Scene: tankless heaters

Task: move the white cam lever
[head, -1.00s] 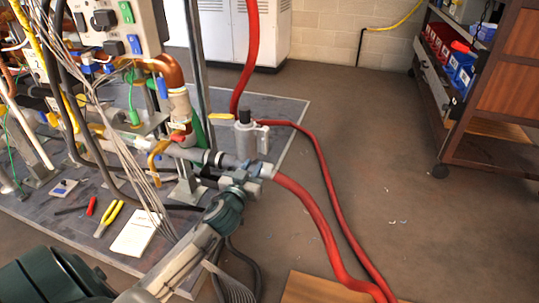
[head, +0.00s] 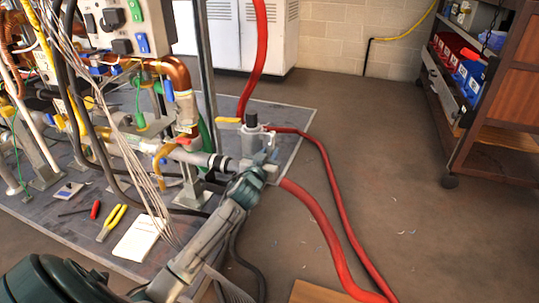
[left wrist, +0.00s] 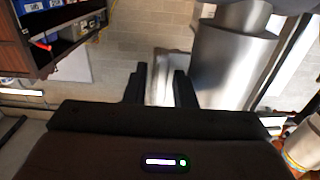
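A grey metal cylinder (head: 251,142) with a black cap stands at the end of the pipe run in the head view; it fills the upper right of the left wrist view (left wrist: 232,60). The pale white cam lever (left wrist: 164,72) shows beside this cylinder in the left wrist view, between and beyond my fingers. My left gripper (left wrist: 161,88) has its two dark fingers apart, one on each side of the lever in the picture. Contact cannot be made out. In the head view my left wrist covers most of the lever area. My right gripper is not in view.
Red hoses (head: 320,230) run from the fitting across the floor. Pipes, valves and loose wires crowd the left. Yellow-handled pliers (head: 112,222) and a white booklet (head: 138,238) lie on the grey platform. A shelf cart (head: 495,130) stands at right; the floor between is open.

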